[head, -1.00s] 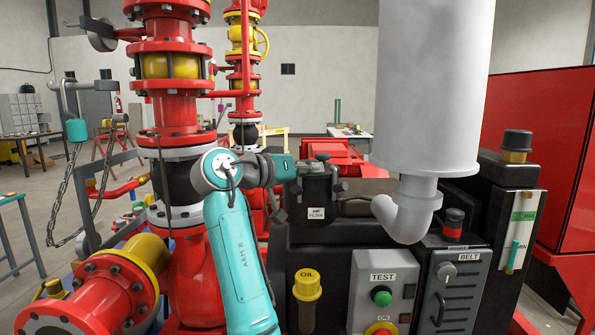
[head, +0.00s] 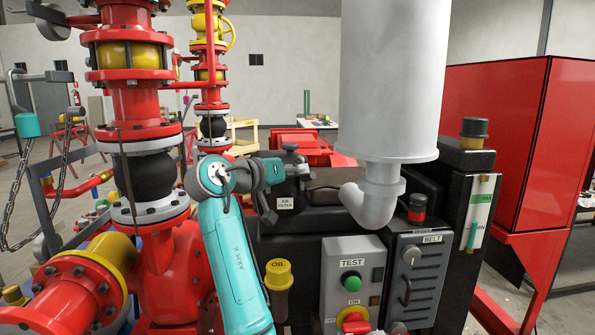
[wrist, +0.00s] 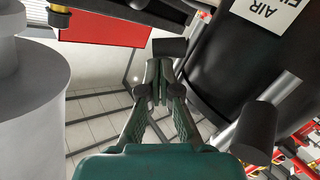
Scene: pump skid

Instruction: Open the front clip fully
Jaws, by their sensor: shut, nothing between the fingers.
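The black air filter (head: 290,180) with its white label stands at the middle of the head view. It fills the upper right of the wrist view (wrist: 225,65), its label partly cut off. My gripper (wrist: 159,72) is shut and empty, its fingertips together beside the filter body. A dark block (wrist: 169,47) shows just past the fingertips; I cannot tell whether it is the front clip or touches them. A black cylindrical grip on a grey rod (wrist: 258,132) is at the wrist view's right.
The grey exhaust cylinder (head: 388,80) and its elbow (head: 370,205) stand right of the filter. The yellow oil cap (head: 278,272) and test panel (head: 352,280) are below. Red pipework (head: 140,100) rises at left. A pale round body (wrist: 35,105) fills the wrist view's left.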

